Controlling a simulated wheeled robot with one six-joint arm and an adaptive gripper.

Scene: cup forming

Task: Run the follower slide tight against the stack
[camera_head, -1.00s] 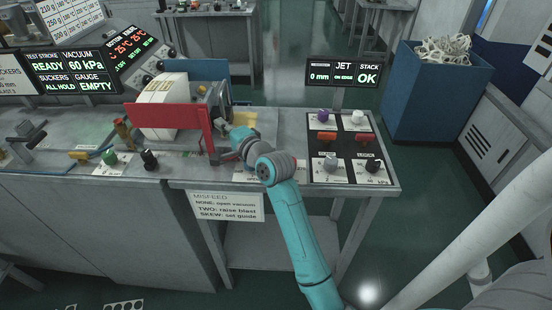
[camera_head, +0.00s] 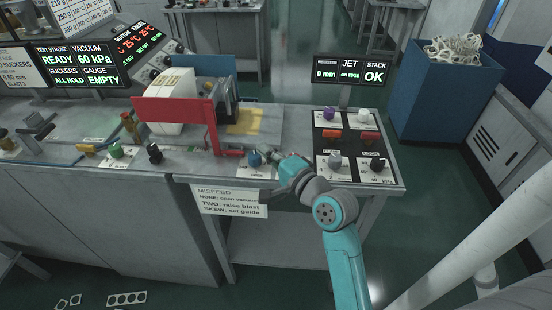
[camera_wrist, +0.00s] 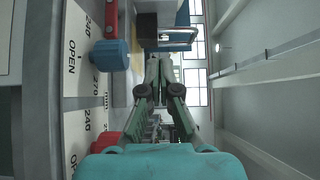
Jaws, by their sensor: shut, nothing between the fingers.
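The stack (camera_head: 172,88) is a white block of blanks standing behind a red plate (camera_head: 172,111). The follower slide looks to be the dark upright part (camera_head: 230,98) at the stack's right side. The red plate hides its lower part, and I cannot tell whether it touches the stack. My gripper (camera_head: 266,151) is shut and empty, right of the follower and close beside a blue knob (camera_head: 254,158). In the wrist view the two fingers (camera_wrist: 160,68) meet at their tips, with the blue knob (camera_wrist: 108,55) to their left.
A screen (camera_head: 350,71) reads 0 mm, on edge, stack OK. A black panel (camera_head: 350,146) with knobs and red switches lies to the right. Green and black knobs stand on the bench's front left. A yellow patch (camera_head: 245,121) lies on the open bench top behind my gripper.

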